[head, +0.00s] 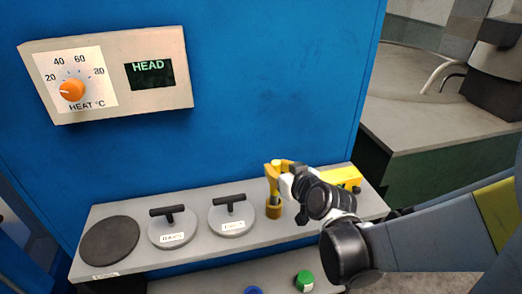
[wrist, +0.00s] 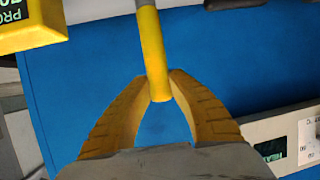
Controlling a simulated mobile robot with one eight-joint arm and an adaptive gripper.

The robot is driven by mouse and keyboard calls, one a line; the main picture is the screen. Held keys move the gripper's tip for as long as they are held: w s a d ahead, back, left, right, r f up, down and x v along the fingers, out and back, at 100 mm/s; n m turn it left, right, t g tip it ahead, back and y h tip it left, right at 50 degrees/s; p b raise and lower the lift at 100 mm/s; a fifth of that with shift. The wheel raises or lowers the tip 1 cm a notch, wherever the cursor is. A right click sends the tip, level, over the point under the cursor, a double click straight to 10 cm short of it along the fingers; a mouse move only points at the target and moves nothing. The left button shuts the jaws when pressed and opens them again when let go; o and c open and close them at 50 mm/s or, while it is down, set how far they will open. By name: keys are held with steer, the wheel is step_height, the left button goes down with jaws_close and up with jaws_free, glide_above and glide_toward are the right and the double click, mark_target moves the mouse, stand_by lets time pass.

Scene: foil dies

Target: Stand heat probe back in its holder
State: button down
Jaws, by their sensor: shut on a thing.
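The heat probe has a yellow handle (wrist: 153,45) and a grey shaft (wrist: 146,3). In the wrist view the handle lies between the two yellow fingers of my gripper (wrist: 158,82), which is shut on it. In the head view my gripper (head: 284,168) is over the right part of the grey shelf, with the probe hanging close to upright. A short yellow-orange cup, apparently the holder (head: 273,211), stands on the shelf directly below the shaft. I cannot tell whether the tip is inside the cup or just above it.
A yellow box with a display (wrist: 30,27) stands right of the holder, partly behind my arm in the head view. Two T-handled discs (head: 172,232) and a dark round plate (head: 109,241) are to the left. A blue panel (head: 240,90) rises behind the shelf.

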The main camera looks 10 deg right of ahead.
steer(key=shift+f+b, duration=1.4)
steer(key=shift+f, duration=0.15)
steer(key=c, duration=1.3)
jaws_free()
steer(key=shift+r, duration=0.1)
steer(key=shift+o, duration=0.2)
steer(key=v, duration=1.2)
